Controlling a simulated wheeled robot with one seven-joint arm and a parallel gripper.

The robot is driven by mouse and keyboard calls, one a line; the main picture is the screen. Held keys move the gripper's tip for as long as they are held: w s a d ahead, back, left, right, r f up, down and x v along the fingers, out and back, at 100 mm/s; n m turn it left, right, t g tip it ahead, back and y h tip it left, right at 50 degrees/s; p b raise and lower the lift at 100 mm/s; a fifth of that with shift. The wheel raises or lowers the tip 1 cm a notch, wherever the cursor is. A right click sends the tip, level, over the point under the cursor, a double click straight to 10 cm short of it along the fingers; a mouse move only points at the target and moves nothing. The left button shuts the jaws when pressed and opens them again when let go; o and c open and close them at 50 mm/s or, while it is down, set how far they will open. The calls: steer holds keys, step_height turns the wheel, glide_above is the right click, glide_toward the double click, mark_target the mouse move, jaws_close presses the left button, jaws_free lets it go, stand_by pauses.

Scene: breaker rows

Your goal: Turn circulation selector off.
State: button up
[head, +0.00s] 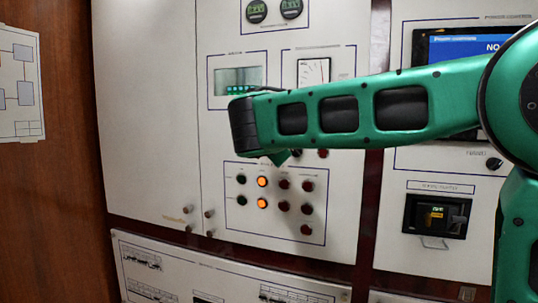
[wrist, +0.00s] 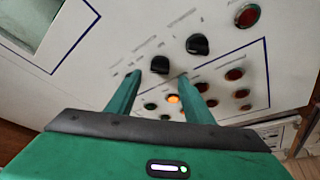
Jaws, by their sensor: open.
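Two black selector knobs show in the wrist view: a nearer knob (wrist: 160,65) and a farther knob (wrist: 197,44) up and to the right. Their labels are too small to read, so I cannot tell which is the circulation selector. My gripper (wrist: 158,77) is open, its two green fingers pointing at the panel. The nearer knob appears between the fingertips, just past them; I cannot tell whether they touch it. The right fingertip is below the farther knob. In the head view my arm hides both knobs, and only a small green part of the gripper (head: 281,157) shows beneath it.
A red button (wrist: 246,16) is at the upper right of the wrist view. Below the arm, the white panel (head: 228,212) carries several red and green buttons and two lit orange lamps, the upper lamp (head: 262,181) included. A small display (head: 436,215) is at the right.

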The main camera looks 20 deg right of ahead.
steer(key=v, duration=0.6)
steer(key=shift+s, duration=0.1)
steer(key=s+d+f+m+g, duration=0.4)
steer(key=s+d+f+m, duration=0.3)
steer(key=d+f, duration=0.25)
steer(key=s+d+f+m+g, duration=0.3)
steer(key=s+d+f+m, duration=0.35)
steer(key=d+f, duration=0.3)
steer(key=s+f+m+g+y, duration=0.1)
steer(key=s+f+m+g, duration=0.1)
steer(key=s+f+m, duration=0.3)
steer(key=s+d+f+m+g+y, duration=0.1)
steer(key=s+f+m, duration=0.4)
steer(key=s, duration=0.7)
steer(key=s+f+m+g+y, duration=0.3)
steer(key=s+f+m+g, duration=0.1)
steer(key=s, duration=0.5)
steer(key=shift+s+d+f+m, duration=0.25)
steer(key=shift+d+f+m, duration=0.1)
steer(key=shift+f+m, duration=0.45)
